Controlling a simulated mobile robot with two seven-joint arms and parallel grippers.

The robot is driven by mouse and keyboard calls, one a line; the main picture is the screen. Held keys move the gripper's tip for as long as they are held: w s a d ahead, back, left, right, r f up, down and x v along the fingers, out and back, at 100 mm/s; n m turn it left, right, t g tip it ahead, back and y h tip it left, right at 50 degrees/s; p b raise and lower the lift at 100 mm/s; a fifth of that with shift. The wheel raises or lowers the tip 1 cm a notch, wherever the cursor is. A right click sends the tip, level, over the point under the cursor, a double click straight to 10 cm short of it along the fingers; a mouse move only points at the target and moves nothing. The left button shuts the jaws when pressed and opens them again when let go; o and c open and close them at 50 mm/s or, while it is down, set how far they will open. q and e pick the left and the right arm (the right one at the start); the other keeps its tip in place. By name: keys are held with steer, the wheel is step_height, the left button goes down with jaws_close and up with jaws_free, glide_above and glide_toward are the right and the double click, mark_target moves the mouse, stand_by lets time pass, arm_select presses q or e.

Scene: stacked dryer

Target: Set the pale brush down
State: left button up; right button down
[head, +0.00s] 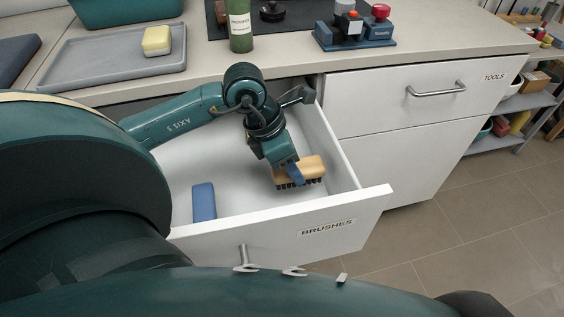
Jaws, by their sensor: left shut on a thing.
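The pale brush (310,168) has a light wooden back and dark bristles pointing down. It is inside the open drawer labelled BRUSHES (345,213), toward its right side. My left gripper (294,174) reaches into the drawer from above and is shut on the brush near its left end. The bristles are at or just above the drawer floor; I cannot tell whether they touch. My right gripper is not in view.
A blue block-like object (204,202) lies in the drawer's front left. The drawer floor between it and the brush is clear. A closed TOOLS drawer (420,95) is to the right. A grey tray (110,62) with a yellow sponge (157,41) and a green bottle (240,30) stand on the counter.

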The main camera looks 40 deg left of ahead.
arm_select(q)
step_height(320, 180, down, 6)
steer(key=shift+f+b, duration=0.1)
steer(key=shift+b, duration=0.3)
steer(key=shift+f, duration=0.1)
steer(key=o, duration=1)
